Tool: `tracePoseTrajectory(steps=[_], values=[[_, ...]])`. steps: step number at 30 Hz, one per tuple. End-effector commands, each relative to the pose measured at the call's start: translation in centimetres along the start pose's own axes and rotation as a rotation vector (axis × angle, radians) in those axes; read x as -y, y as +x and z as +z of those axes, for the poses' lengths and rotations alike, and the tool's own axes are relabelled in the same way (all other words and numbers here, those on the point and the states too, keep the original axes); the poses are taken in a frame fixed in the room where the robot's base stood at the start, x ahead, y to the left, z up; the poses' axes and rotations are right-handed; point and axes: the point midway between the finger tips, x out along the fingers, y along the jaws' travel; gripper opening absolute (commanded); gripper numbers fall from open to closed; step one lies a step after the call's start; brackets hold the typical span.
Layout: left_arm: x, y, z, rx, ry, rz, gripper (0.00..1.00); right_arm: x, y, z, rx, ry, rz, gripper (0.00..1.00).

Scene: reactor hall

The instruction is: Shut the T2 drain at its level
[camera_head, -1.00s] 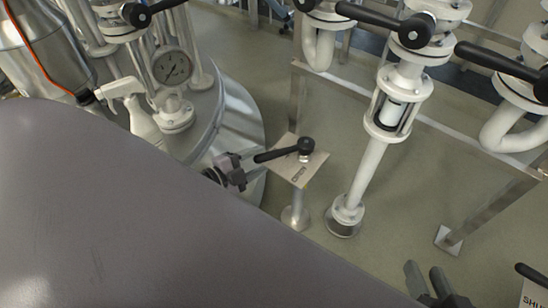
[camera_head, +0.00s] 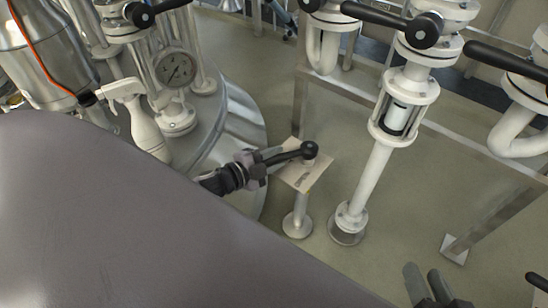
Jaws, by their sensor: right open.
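A black lever with a round hub (camera_head: 309,150) sits on a small pale plate (camera_head: 313,177) with dark lettering too small to read, on a short round post. The lever's arm points left. My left gripper (camera_head: 268,160) is at the lever's free end; its fingers overlap the lever in the picture, and I cannot tell whether they are closed on it. My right gripper (camera_head: 428,280) is open and empty at the lower right edge, over the floor. A sight glass (camera_head: 397,118) is set in the white pipe to the right of the plate. No T2 label is readable.
A steel vessel with a pressure gauge (camera_head: 174,68) and a white spray bottle (camera_head: 146,125) stand at the left. White pipes with black valve levers (camera_head: 423,31) run along a steel frame (camera_head: 480,160). A partly cut-off plate (camera_head: 540,298) shows at the lower right. Floor between is clear.

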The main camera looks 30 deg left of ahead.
Motion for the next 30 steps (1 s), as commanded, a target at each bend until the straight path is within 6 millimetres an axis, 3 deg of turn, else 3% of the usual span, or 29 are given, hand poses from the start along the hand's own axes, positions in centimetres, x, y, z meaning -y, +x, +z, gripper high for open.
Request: tracePoseTrajectory(steps=[18,29,30], values=[[1.3,1.2,1.5,-0.188,0.054,0.112,0.00,0.3,0.4,0.5,-0.004,0.025,-0.024,0.43],[1.4,1.1,1.6,-0.194,0.054,0.120,0.00,0.7,0.4,-0.2,-0.018,0.025,-0.033,0.43],[1.4,1.1,1.7,-0.194,0.054,0.120,0.41,0.7,0.4,-0.2,-0.018,0.025,-0.033,0.43]])
